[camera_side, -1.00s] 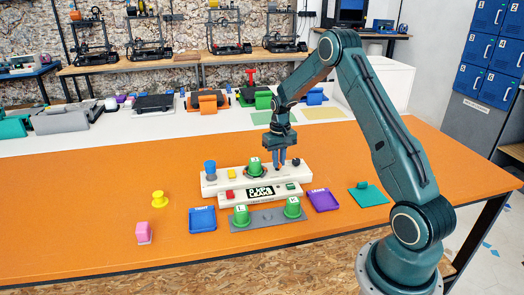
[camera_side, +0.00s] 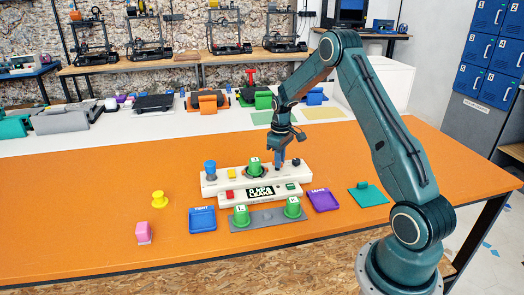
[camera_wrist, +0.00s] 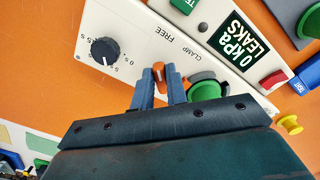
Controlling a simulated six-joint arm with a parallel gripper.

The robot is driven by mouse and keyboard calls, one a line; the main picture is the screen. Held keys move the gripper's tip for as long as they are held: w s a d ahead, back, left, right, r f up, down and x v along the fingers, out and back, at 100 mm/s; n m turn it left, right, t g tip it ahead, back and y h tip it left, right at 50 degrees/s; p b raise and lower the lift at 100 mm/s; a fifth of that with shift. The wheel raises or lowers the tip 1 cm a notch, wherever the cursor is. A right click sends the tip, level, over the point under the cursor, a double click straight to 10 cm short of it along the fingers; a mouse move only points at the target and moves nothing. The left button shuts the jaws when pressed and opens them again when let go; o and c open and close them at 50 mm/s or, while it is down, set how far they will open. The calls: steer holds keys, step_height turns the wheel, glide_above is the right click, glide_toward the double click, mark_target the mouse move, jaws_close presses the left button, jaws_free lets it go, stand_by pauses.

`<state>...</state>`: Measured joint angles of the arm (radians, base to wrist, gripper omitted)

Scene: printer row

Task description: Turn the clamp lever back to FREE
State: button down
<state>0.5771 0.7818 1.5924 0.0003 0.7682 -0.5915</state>
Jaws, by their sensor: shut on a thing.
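My gripper (camera_side: 279,163) is down at the white test unit (camera_side: 210,188), right of the green cup (camera_side: 254,166). In the wrist view my gripper (camera_wrist: 159,88) is shut on a small orange clamp lever (camera_wrist: 158,71), whose top shows between the fingers. The printed words FREE (camera_wrist: 162,28) and CLAMP (camera_wrist: 178,54) lie on the white panel beyond the lever. I cannot tell which word the lever points to. The fingers hide its lower part. The display (camera_wrist: 248,38) reads 0 kPa LEAKS.
A black dial knob (camera_wrist: 104,50) stands left of the lever, and a green cup (camera_wrist: 206,89) close on its right. Two green cups stand on a grey plate (camera_side: 267,216) in front, between a blue TIGHT tray (camera_side: 203,220) and a purple LEAKS tray (camera_side: 323,200).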

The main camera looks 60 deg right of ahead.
steer(key=shift+w, duration=0.1)
steer(key=c, duration=1.4)
jaws_free()
steer(key=shift+r, duration=0.1)
step_height(320, 180, up, 14)
